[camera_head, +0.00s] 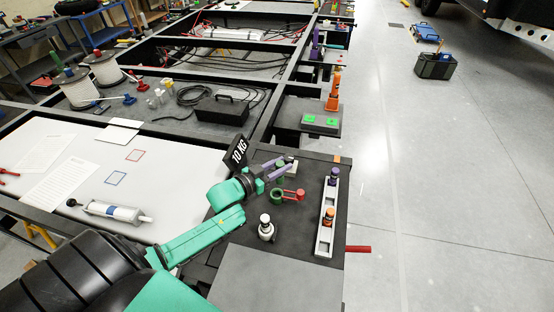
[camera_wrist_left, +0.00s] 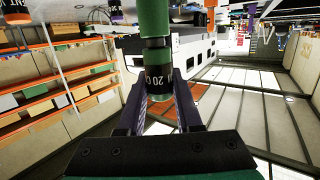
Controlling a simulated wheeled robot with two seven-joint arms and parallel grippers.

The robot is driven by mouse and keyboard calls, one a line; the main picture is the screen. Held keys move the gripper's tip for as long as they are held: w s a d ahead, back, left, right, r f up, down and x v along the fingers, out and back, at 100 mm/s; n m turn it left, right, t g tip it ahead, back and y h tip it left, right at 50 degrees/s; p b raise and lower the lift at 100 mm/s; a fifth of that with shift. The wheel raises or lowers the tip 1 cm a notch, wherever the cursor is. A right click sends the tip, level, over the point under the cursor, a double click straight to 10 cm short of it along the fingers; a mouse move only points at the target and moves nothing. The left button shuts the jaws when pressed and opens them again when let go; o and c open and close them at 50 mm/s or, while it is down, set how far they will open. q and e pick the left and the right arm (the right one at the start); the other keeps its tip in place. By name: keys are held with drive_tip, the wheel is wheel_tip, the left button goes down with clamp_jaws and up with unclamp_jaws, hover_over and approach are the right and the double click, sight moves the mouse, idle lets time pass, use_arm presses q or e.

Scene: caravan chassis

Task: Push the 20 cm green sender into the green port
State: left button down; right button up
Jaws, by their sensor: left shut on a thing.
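My left gripper (camera_head: 285,171) is over the dark bench plate (camera_head: 300,235), its purple fingers pointing right. In the left wrist view the fingers (camera_wrist_left: 160,92) are shut on the green sender (camera_wrist_left: 155,22), a green cylinder with a black band marked "20 C", the rest cut off. In the head view the sender (camera_head: 280,166) is mostly hidden by the fingers. Just below the gripper is a green ring (camera_head: 277,196) with a red ring-shaped part (camera_head: 294,194) beside it; I cannot tell whether the green ring is the port or whether the sender touches it. My right gripper is out of view.
A grey rack (camera_head: 324,241) holds a purple-topped piece (camera_head: 333,176) and an orange-topped piece (camera_head: 328,217). A white-topped piece (camera_head: 266,227) stands left of it. A "10 KG" block (camera_head: 239,151) is close to the arm. A red bar (camera_head: 357,249) sticks out right.

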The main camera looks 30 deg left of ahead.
use_arm(q)
drive_tip(key=shift+r, duration=0.1)
drive_tip(key=shift+s+a+f, duration=0.2)
drive_tip(key=shift+a, duration=0.05)
drive_tip(key=shift+s+a+f+b, duration=0.1)
drive_tip(key=shift+a+f+b, duration=0.15)
drive_tip(key=shift+f+b, duration=0.25)
drive_tip(key=shift+a+f+b, duration=0.2)
drive_tip(key=shift+f+b, duration=0.1)
drive_tip(key=shift+f, duration=0.25)
drive_tip(key=shift+d+f+b, duration=0.2)
drive_tip(key=shift+f+b, duration=0.65)
drive_tip(key=shift+f, duration=0.25)
drive_tip(key=shift+d+f+b, duration=0.1)
drive_tip(key=shift+f+b, duration=0.25)
drive_tip(key=shift+f, duration=0.35)
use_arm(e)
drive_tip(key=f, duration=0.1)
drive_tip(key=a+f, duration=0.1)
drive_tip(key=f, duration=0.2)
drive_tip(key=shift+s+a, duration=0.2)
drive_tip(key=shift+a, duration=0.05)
use_arm(q)
drive_tip(key=shift+r, duration=0.1)
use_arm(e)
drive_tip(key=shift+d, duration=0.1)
